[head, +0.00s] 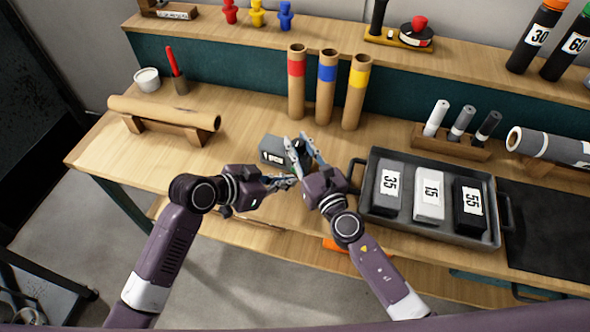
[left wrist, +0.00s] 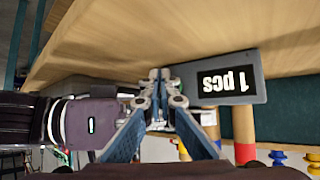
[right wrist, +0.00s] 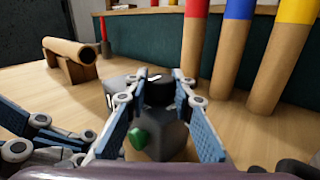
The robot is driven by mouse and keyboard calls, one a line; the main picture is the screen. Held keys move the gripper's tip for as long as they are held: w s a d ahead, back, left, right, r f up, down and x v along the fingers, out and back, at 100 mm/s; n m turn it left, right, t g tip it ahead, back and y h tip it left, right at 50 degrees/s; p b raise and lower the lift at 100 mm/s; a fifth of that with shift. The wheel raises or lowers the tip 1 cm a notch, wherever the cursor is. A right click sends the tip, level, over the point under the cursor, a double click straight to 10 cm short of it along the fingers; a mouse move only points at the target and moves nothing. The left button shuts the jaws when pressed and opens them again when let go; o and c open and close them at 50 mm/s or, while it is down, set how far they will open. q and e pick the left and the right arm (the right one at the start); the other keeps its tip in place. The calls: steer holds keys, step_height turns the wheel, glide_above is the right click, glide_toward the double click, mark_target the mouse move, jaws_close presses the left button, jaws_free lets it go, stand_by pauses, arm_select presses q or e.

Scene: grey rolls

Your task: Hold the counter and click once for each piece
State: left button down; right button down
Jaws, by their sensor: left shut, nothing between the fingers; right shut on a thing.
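The counter (head: 272,151) is a small grey box at the middle of the workbench's front part. Its display reads "1 pcs" upside down in the left wrist view (left wrist: 227,84). My right gripper (head: 302,142) is shut on the counter, with its fingers on either side of a dark part in the right wrist view (right wrist: 160,92). A green button (right wrist: 138,138) shows there near the grey body. My left gripper (head: 288,181) is shut and empty, just in front of the counter. In the left wrist view its fingertips (left wrist: 160,78) are together beside the display; contact is unclear.
A black tray (head: 366,208) at right holds grey, white and black blocks labelled 35, 15 and 55. Three cardboard tubes (head: 326,100) with coloured bands stand behind. A brown roll (head: 165,112) lies on a stand at left. A grey roll (head: 545,147) lies far right.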

arm_select(q)
steer(key=shift+w, duration=0.1)
steer(key=shift+w+d, duration=0.2)
steer(key=shift+w, duration=0.1)
steer(key=shift+w+d, duration=0.2)
steer(key=shift+w, duration=0.25)
stand_by(1.1)
steer(key=shift+s, duration=0.1)
steer(key=shift+s+a, duration=0.35)
steer(key=shift+s, duration=0.4)
steer(key=shift+s, duration=0.1)
steer(key=shift+s+a, duration=0.35)
steer(key=shift+s, duration=0.4)
steer(key=shift+s+a, duration=0.35)
steer(key=shift+s, duration=0.35)
steer(key=shift+s+a, duration=0.35)
steer(key=shift+s, duration=0.4)
